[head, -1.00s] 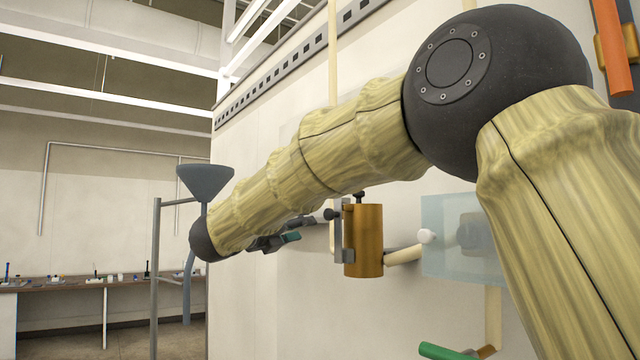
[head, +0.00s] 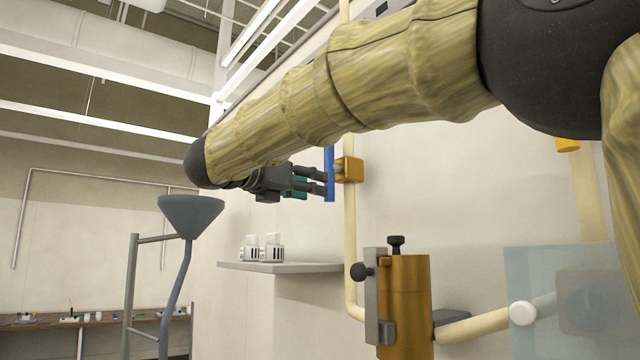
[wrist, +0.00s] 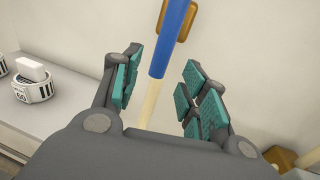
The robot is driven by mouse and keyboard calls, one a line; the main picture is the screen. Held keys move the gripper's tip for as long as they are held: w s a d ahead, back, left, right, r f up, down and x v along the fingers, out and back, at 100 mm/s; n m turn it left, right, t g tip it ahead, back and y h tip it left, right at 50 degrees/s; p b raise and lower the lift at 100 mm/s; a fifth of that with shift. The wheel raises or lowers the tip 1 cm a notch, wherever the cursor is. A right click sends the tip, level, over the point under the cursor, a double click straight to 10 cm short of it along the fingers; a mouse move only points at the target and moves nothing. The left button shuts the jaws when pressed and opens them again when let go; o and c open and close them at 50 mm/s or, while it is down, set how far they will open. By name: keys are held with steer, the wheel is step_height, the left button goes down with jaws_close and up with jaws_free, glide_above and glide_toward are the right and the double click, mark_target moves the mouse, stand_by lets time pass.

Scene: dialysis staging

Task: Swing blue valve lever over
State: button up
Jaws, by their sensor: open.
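The blue valve lever (head: 329,173) hangs upright beside an orange-brown valve body (head: 348,169) on a cream vertical pipe. In the wrist view the blue lever (wrist: 172,38) runs down from the valve body (wrist: 181,18) into the space between my fingers. My gripper (head: 312,181) is open with teal pads, its fingertips at the lever in the head view. In the wrist view my gripper (wrist: 160,90) has one finger on each side of the lever, with gaps showing. I cannot tell the exact depth between fingertips and lever.
A wall shelf (head: 280,267) with white devices (head: 262,248) is below my gripper. A brass cylinder (head: 405,300) with black knobs stands out from the wall lower right. A grey funnel (head: 191,214) on a stand is at left. A translucent panel (head: 535,340) is at lower right.

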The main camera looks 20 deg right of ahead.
mark_target(328, 186)
steer(key=x, duration=0.1)
steer(key=p+x, duration=0.1)
steer(key=x, duration=0.2)
steer(key=shift+s+d+r+p, duration=0.25)
steer(key=shift+s+r+p, duration=0.05)
steer(key=shift+r+p, duration=0.1)
steer(key=shift+w+d+f, duration=0.35)
steer(key=shift+w+d, duration=0.3)
steer(key=shift+d, duration=0.05)
steer(key=shift+s+a+r, duration=0.15)
steer(key=shift+s+a, duration=0.1)
steer(key=shift+a, duration=0.05)
steer(key=shift+c, duration=0.3)
steer(key=shift+w, duration=0.2)
jaws_close()
